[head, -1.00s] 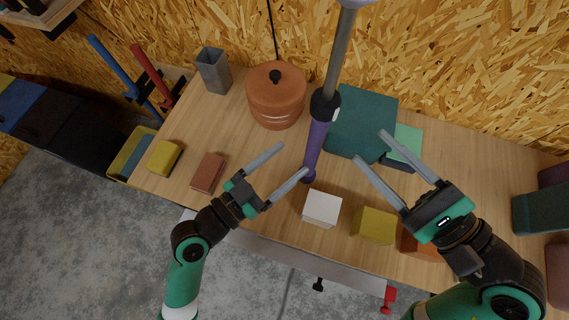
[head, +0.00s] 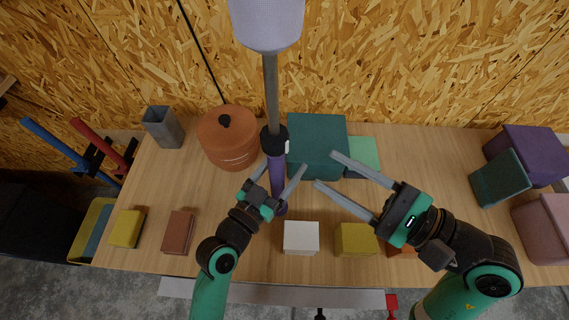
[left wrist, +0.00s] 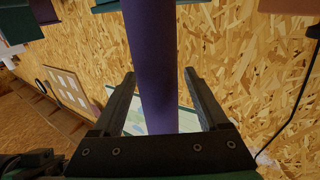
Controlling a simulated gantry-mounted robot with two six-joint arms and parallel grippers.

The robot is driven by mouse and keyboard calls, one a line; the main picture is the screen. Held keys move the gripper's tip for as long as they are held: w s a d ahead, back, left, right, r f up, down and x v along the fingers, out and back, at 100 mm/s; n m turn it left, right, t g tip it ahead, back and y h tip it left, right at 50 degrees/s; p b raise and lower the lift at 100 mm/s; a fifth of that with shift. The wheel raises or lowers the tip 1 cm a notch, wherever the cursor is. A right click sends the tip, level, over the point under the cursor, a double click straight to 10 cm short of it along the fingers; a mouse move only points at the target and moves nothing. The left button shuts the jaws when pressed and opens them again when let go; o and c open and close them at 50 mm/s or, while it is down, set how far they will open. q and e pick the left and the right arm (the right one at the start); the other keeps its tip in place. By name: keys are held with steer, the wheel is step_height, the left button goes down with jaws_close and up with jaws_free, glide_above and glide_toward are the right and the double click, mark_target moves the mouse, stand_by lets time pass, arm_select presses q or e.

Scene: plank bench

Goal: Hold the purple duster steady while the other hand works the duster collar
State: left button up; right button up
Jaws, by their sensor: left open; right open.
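The purple duster stands upright, with a purple handle (head: 277,178), a black collar (head: 273,139), a grey shaft (head: 271,95) and a pale lavender head (head: 268,24) cut off by the top edge. My left gripper (head: 280,170) is open, its fingers on either side of the handle below the collar. The left wrist view shows the handle (left wrist: 152,70) running between the open fingers, with gaps on both sides. My right gripper (head: 326,170) is open and empty, right of the duster, fingers pointing left toward it.
A teal box (head: 317,142) stands behind the right gripper, and a lidded terracotta pot (head: 227,138) left of the duster. A white block (head: 300,238) and yellow block (head: 356,239) sit in front.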

arm_select(q)
steer(key=shift+c, duration=0.2)
jaws_close()
stand_by(0.5)
stand_by(0.6)
